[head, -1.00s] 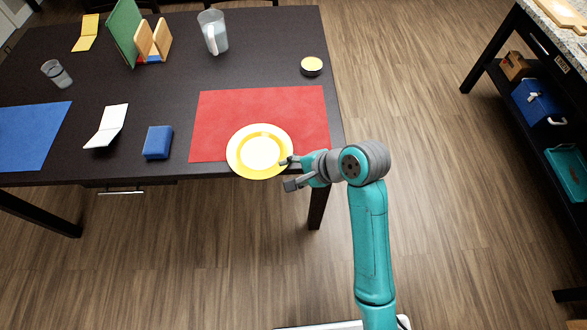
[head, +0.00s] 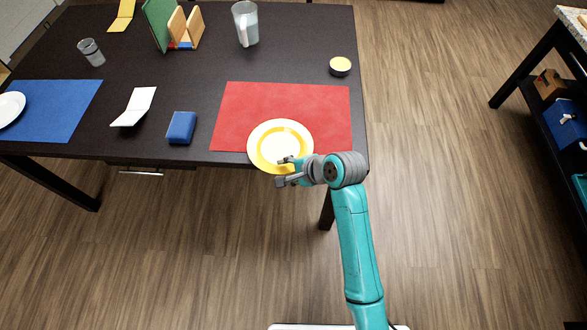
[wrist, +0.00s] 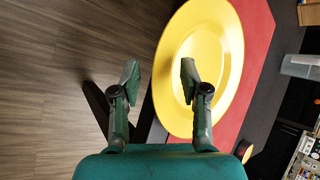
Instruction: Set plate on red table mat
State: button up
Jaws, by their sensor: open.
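A yellow plate with a white band (head: 263,131) lies over the front part of the red table mat (head: 315,105) in the head view. Its near rim reaches past the mat and overlaps the table's front edge in the picture. My gripper (head: 282,171) is open at the plate's near rim. In the wrist view the plate (wrist: 225,60) fills the upper middle, with the red mat (wrist: 262,22) beside it. My fingers (wrist: 160,78) are spread apart; the right finger overlaps the plate and the left one shows against the floor. Contact with the plate cannot be told.
The dark table (head: 200,85) also holds a blue mat (head: 62,105) with a white plate (head: 10,108), a blue block (head: 181,127), a folded white card (head: 136,106), a glass (head: 92,52), a pitcher (head: 246,24), and a small round tin (head: 340,66).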

jog(key=shift+a, duration=0.1)
grip_shut()
jog(key=shift+w, duration=0.15)
